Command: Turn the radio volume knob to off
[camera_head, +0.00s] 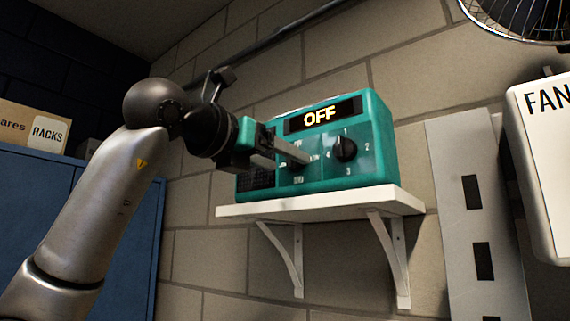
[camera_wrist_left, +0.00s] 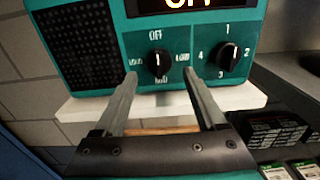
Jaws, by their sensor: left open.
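A teal radio (camera_head: 345,172) stands on a white wall shelf, and its display reads OFF in the head view. In the left wrist view the radio (camera_wrist_left: 190,40) shows a black left knob (camera_wrist_left: 158,65) with OFF printed above it; its white mark points up towards OFF. A second black knob (camera_wrist_left: 228,56), numbered 1 to 4, is to its right. My left gripper (camera_head: 288,158) is in front of the radio's left part. In the left wrist view the gripper (camera_wrist_left: 162,77) is open, its fingers on either side below the left knob, apparently not touching it. My right gripper is not in view.
The shelf (camera_head: 320,206) is held by two white brackets. A FAN box (camera_head: 548,165) and a perforated white strip (camera_head: 480,220) are at the right, with a fan (camera_head: 520,18) above.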

